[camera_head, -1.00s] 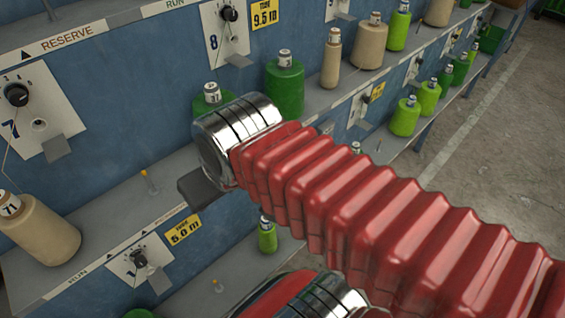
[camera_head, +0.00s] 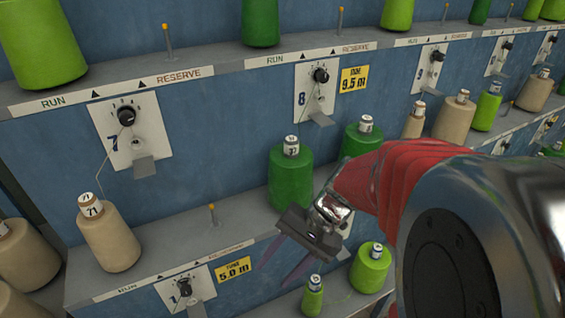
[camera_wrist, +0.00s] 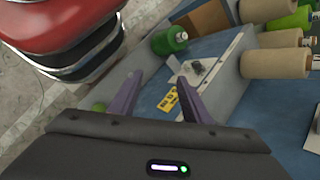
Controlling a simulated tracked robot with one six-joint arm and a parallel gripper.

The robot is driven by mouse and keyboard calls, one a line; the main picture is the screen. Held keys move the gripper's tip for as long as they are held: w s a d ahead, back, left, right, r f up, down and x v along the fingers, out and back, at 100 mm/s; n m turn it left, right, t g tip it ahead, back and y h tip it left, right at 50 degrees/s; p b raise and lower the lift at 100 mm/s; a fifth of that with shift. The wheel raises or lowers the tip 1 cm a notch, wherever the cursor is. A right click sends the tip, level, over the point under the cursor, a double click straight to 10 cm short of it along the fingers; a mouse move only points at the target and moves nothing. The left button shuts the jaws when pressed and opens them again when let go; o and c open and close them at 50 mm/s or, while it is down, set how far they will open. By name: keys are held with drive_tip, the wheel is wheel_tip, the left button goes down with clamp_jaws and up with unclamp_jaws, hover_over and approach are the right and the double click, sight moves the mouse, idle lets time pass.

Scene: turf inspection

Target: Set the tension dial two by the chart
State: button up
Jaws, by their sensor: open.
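My gripper (camera_head: 284,264) has purple fingers, spread apart and empty. It hangs in front of the lower shelf, beside two dark green cones (camera_head: 290,182). A lower dial (camera_head: 185,288) on a white plate, apparently numbered 1, is left of it. A white plate edge shows just behind the gripper; its number and dial are hidden, so I cannot tell if it is dial two. In the wrist view the fingers (camera_wrist: 160,78) frame a yellow tag (camera_wrist: 168,101) and a pale plate with a dark knob (camera_wrist: 191,72). I cannot make out a chart.
Dial 7 (camera_head: 126,116), dial 8 (camera_head: 320,75) and dial 9 (camera_head: 437,56) are on the upper panel. A yellow 9.5 m tag (camera_head: 353,79) is beside 8, and a 5.0 m tag (camera_head: 235,269) is lower. A tan cone (camera_head: 108,235) and green cones crowd the shelves.

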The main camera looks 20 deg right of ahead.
drive_tip(key=w+d+f+m+t+y, duration=0.4)
drive_tip(key=w+d+m+y, duration=0.15)
drive_tip(key=m, duration=0.25)
drive_tip(key=m+t+h, duration=1.2)
drive_tip(key=m+t, duration=0.1)
drive_tip(key=m, duration=0.7)
approach(345, 227)
drive_tip(key=s, duration=0.3)
drive_tip(key=shift+s, duration=0.15)
drive_tip(key=shift+n, duration=0.3)
drive_tip(key=shift+w+a, duration=0.15)
drive_tip(key=shift+w, duration=6.75)
drive_tip(key=shift+c, duration=0.4)
